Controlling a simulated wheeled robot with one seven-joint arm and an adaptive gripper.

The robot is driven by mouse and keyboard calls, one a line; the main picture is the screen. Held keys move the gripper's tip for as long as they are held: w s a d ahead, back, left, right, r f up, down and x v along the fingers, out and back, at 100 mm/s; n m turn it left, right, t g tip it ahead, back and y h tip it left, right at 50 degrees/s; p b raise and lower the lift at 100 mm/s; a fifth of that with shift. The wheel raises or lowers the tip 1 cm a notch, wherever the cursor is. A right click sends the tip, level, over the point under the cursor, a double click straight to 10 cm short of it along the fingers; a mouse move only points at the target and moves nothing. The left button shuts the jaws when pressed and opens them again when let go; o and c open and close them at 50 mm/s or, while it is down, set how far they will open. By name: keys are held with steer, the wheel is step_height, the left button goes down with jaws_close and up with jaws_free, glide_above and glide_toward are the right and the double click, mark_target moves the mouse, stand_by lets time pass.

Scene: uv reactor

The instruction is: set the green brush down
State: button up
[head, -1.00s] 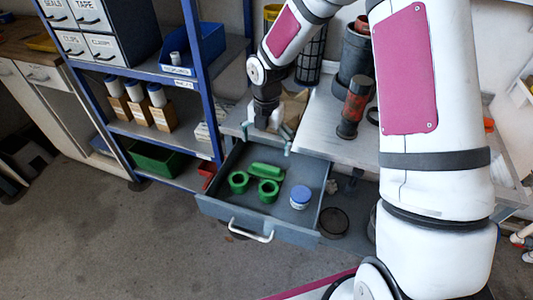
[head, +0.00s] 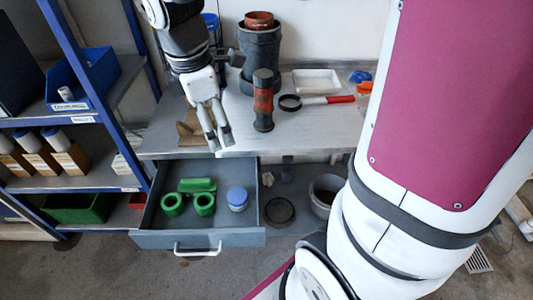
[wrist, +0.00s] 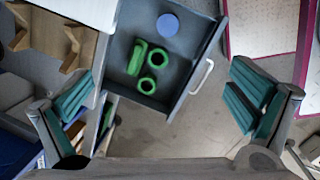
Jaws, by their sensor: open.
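A long green piece, which looks like the green brush (head: 197,185), lies flat in the open grey drawer (head: 152,212), behind two green rings (head: 188,204). In the wrist view the green brush (wrist: 137,57) lies beside the rings (wrist: 151,72), apart from my fingers. My gripper (head: 221,142) is open and empty, pointing down above the bench's front edge, behind and above the drawer. In the wrist view its two teal-padded fingers (wrist: 160,106) are wide apart with nothing between them.
A blue-lidded jar (head: 238,199) stands in the drawer's right part. On the bench (head: 320,133) are a red-and-black cylinder (head: 263,100), a grey pot (head: 260,55), a red-handled ring tool (head: 310,101), a white tray (head: 316,81) and a brown holder (head: 190,125). A blue-framed shelf stands left.

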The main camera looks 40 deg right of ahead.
steer(key=s+r+m+t, duration=0.1)
steer(key=s+r+m, duration=0.1)
steer(key=s+m, duration=0.5)
steer(key=s+r+m+y, duration=0.1)
steer(key=s+r+m, duration=0.2)
steer(key=s+m, duration=0.5)
steer(key=s+a, duration=0.1)
steer(key=s, duration=0.3)
steer(key=shift+t+y, duration=0.3)
steer(key=shift+t, duration=0.1)
steer(key=shift+r, duration=0.15)
step_height(320, 180, up, 7)
steer(key=t+p, duration=0.1)
steer(key=p, duration=0.4)
steer(key=shift+d, duration=0.1)
